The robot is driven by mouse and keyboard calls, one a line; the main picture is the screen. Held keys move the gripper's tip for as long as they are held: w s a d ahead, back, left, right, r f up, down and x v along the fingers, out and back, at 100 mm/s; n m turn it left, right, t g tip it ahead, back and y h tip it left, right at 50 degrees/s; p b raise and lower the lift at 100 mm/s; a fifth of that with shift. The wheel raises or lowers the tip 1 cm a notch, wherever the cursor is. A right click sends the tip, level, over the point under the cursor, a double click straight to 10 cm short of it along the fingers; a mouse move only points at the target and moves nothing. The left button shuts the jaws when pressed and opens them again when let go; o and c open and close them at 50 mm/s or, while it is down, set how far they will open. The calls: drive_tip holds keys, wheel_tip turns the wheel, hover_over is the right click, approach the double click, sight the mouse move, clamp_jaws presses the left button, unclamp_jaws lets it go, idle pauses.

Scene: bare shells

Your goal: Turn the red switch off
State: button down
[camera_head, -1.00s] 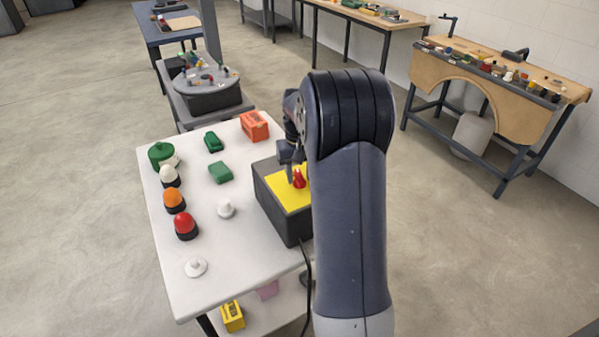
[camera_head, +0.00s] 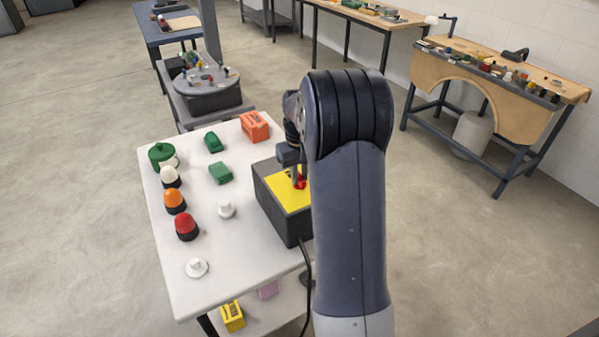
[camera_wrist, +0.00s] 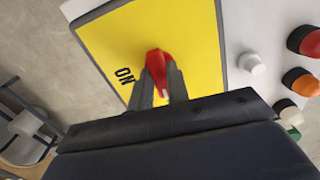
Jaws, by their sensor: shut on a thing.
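The red switch (camera_wrist: 158,66) is a red knob on a yellow plate (camera_wrist: 195,40). In the wrist view my gripper (camera_wrist: 162,84) is shut on the red switch, one finger on each side of it. The dark word ON shows on the plate, left of the knob. In the head view the red switch (camera_head: 301,180) is partly hidden behind a finger of my gripper (camera_head: 299,176). The yellow plate tops a dark box (camera_head: 272,215) at the right edge of the white table, partly covered by my arm.
On the white table (camera_head: 235,278) stand a red lamp (camera_head: 186,226), an orange lamp (camera_head: 175,200), a white lamp (camera_head: 170,176), green blocks (camera_head: 220,174) and an orange box (camera_head: 254,126). A black cable (camera_head: 307,270) hangs at the table's right edge.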

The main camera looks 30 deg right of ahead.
drive_tip(key=shift+n, duration=0.7)
drive_tip(key=c, duration=1.4)
unclamp_jaws()
drive_tip(key=shift+o, duration=0.2)
wheel_tip(320, 180, up, 11)
drive_tip(key=shift+f, duration=0.15)
